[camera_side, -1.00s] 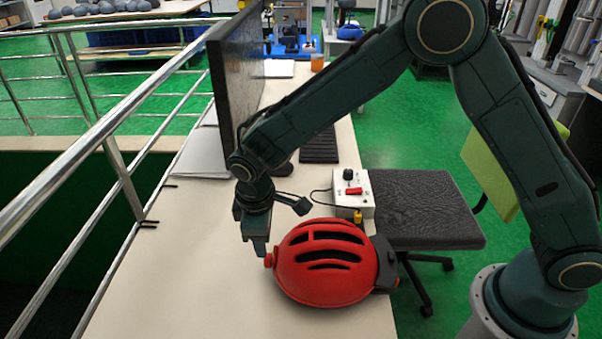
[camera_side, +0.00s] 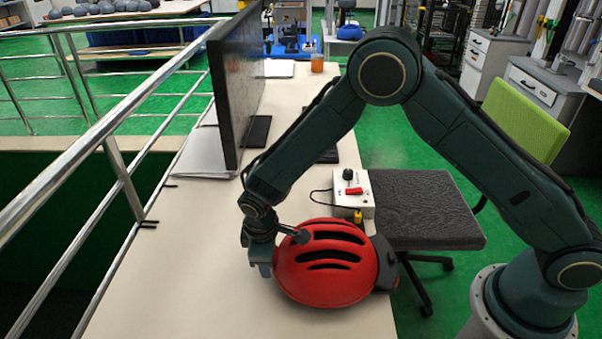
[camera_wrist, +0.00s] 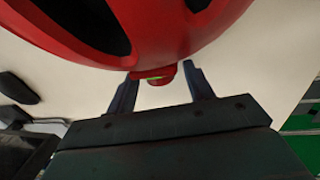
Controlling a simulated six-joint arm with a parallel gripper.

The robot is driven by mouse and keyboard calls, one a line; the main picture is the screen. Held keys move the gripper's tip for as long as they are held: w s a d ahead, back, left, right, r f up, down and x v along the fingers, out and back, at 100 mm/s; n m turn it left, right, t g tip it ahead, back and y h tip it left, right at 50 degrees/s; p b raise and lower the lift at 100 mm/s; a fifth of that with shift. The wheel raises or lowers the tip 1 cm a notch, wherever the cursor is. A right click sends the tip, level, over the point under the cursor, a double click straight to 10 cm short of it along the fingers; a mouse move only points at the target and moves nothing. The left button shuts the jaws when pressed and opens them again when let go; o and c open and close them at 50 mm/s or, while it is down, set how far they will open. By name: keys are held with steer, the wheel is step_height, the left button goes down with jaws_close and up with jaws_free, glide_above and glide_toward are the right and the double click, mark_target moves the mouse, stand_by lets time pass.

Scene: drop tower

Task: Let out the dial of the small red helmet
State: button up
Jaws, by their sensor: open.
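The small red helmet (camera_side: 328,270) with dark vent slots lies on the desk in the side view, and its shell (camera_wrist: 190,30) fills the top of the wrist view. Its red dial (camera_wrist: 160,78), with a bit of green showing, sticks out from the shell's edge in the wrist view. My gripper (camera_wrist: 162,92) is open, with one finger on each side of the dial and gaps visible to both. In the side view my gripper (camera_side: 262,268) is low against the helmet's left end and hides the dial there.
A white control box (camera_side: 353,190) with a black knob and red switch stands behind the helmet. A monitor (camera_side: 236,85) stands farther back on the desk (camera_side: 190,290). A metal railing runs along the left. The desk is clear left of the helmet.

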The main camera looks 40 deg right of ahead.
steer(key=c, duration=1)
steer(key=shift+w+d+g+y, duration=0.1)
steer(key=shift+g+y, duration=0.2)
steer(key=g+y, duration=0.3)
steer(key=shift+w+d+f, duration=0.1)
steer(key=shift+w+d, duration=0.2)
steer(key=shift+w+d+f+g+y, duration=0.1)
steer(key=shift+f+g+y, duration=0.05)
steer(key=shift+g+y, duration=1.95)
steer(key=o, duration=1)
